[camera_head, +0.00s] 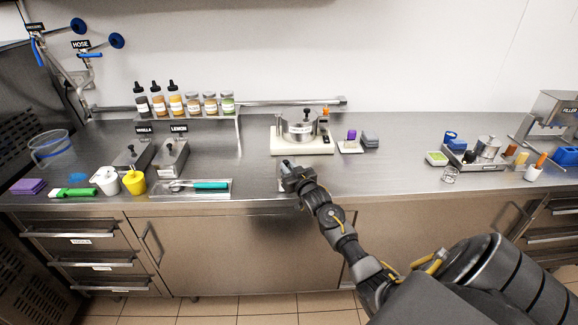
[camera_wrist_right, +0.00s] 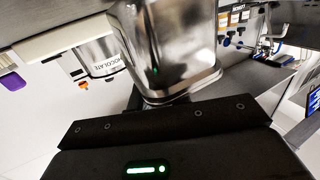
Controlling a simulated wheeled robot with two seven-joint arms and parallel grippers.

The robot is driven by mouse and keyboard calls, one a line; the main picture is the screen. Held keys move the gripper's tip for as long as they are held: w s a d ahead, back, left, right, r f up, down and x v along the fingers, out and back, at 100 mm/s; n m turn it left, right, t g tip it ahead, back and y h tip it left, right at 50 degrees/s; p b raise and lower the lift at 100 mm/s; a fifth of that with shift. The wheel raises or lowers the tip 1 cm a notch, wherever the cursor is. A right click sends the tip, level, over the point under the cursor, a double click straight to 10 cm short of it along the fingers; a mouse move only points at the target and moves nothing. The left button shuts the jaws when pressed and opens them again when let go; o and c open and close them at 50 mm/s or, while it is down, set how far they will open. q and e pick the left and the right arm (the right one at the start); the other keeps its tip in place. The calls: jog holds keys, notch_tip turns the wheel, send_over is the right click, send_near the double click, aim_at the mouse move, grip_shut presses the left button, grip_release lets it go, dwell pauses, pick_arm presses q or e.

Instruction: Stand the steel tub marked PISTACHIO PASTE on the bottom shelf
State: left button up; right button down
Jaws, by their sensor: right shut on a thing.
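My right gripper (camera_head: 288,176) is over the front part of the counter, in front of the white scale. It is shut on a shiny steel tub (camera_wrist_right: 175,50), which fills the top middle of the right wrist view. I cannot read any PISTACHIO PASTE marking on the held tub. In the head view my gripper hides most of it. The jaws show as a dark edge at the tub's near end in the wrist view. No bottom shelf can be made out with certainty. My left gripper is not in view.
A steel pot (camera_head: 298,130), marked CHOCOLATE in the wrist view, stands on the white scale (camera_head: 302,147) just behind my gripper. Left are a tray with a teal-handled tool (camera_head: 210,185) and a bottle rack (camera_head: 205,118). Counter (camera_head: 390,180) right of my gripper is clear.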

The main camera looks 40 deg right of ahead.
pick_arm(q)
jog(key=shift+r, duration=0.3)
pick_arm(e)
jog(key=shift+f, duration=0.1)
jog(key=c, duration=1.7)
grip_release()
jog(key=shift+f, duration=0.2)
jog(key=o, duration=0.4)
jog(key=shift+s+r, duration=0.1)
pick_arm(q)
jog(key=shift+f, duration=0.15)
